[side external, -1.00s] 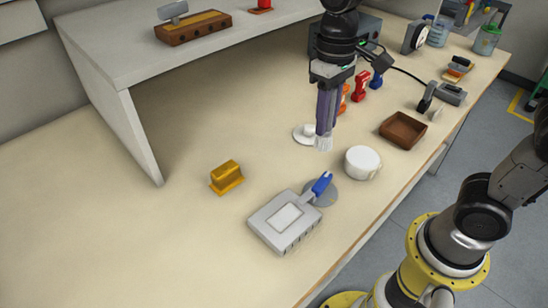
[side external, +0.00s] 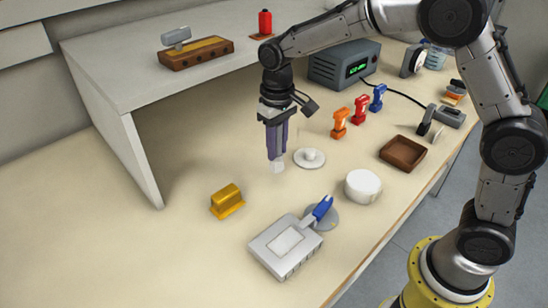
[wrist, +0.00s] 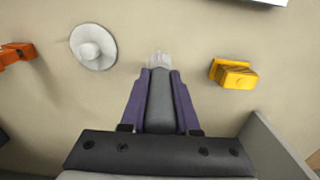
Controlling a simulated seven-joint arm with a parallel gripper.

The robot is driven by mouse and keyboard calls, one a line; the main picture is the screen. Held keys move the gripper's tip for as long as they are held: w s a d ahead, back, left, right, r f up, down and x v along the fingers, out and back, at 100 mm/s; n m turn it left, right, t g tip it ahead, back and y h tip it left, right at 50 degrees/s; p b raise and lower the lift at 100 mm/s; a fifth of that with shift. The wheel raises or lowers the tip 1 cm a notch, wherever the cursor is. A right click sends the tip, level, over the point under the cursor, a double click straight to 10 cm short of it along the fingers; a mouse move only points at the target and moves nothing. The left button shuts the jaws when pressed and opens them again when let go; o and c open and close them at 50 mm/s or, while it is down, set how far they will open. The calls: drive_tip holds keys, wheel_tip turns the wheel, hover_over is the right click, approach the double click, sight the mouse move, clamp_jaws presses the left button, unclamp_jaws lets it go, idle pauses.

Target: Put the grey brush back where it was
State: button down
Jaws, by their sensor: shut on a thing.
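My gripper (side external: 277,147) is shut on the grey brush (wrist: 160,103). In the wrist view its grey handle lies between the two purple fingers, and its pale bristles (wrist: 159,60) stick out past the fingertips. In the side view the pale bristles (side external: 277,167) point down, above the table or close to it; I cannot tell whether they touch. The handle is mostly hidden by the fingers there. The brush hangs roughly upright, between the yellow block (side external: 227,201) and the round white lid with a knob (side external: 309,158).
A light grey box (side external: 285,246) with a blue-handled tool (side external: 322,207) lies in front, near a white round pot (side external: 363,186). A brown tray (side external: 403,151) and orange clamp (side external: 339,122) stand to the right. A raised shelf (side external: 130,150) stands left. The front left table is clear.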

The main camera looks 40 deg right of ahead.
sight(276, 166)
drive_tip(key=shift+w+f, duration=0.2)
drive_tip(key=shift+f, duration=0.05)
drive_tip(key=shift+w+a+f, duration=0.1)
drive_tip(key=shift+w+f, duration=0.05)
drive_tip(key=shift+f, duration=0.75)
drive_tip(key=shift+w+f, duration=0.1)
drive_tip(key=shift+f, duration=0.8)
drive_tip(key=shift+f, duration=0.15)
drive_tip(key=c, duration=0.7)
unclamp_jaws()
drive_tip(key=shift+o, duration=0.2)
